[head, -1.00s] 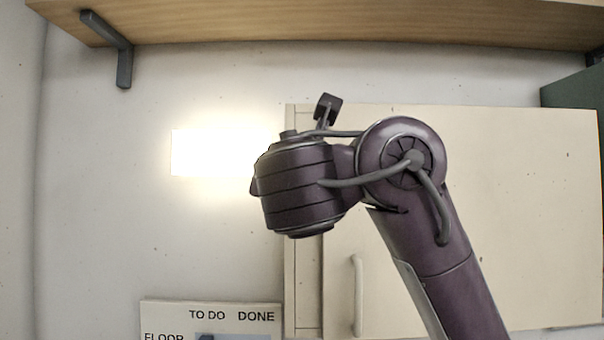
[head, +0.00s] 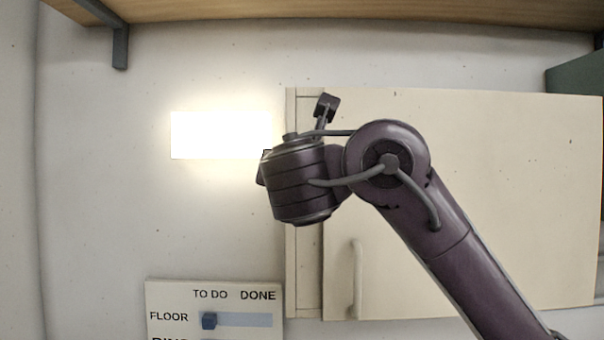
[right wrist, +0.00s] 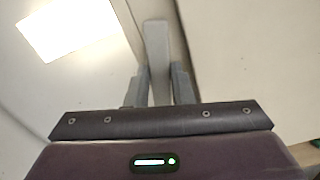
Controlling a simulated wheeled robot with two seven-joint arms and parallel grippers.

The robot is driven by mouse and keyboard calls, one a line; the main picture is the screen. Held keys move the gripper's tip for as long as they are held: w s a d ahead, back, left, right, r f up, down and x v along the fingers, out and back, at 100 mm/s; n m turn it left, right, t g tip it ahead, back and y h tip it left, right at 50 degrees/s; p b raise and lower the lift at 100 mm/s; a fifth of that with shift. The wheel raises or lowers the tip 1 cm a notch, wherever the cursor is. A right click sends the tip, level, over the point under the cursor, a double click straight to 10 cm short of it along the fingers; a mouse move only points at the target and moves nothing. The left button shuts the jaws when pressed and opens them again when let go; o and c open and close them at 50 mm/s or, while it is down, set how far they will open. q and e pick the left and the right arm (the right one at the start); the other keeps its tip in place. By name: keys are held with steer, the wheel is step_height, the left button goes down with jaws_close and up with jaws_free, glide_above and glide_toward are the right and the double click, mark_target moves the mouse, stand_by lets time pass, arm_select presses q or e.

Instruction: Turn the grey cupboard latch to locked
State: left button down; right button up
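The grey latch (right wrist: 156,45) shows in the right wrist view as a bar running nearly upright in the picture, close to the cupboard's left edge. My right gripper (right wrist: 159,80) has one finger on each side of its lower part. The fingers are close together and appear to touch it. In the head view my right arm comes in from the lower right, and its wrist hides the latch and the fingers. The cream cupboard door (head: 480,200) looks closed, with a pale upright handle (head: 356,280) low on its left. My left gripper is not in view.
A bright white panel (head: 220,135) is on the wall left of the cupboard. A TO DO / DONE board (head: 165,298) with a blue slider (head: 209,320) sits below it. A wooden shelf (head: 350,12) runs above.

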jaws_close()
steer(key=shift+m+b, duration=4.65)
steer(key=shift+m, duration=2.85)
steer(key=o, duration=0.7)
jaws_free()
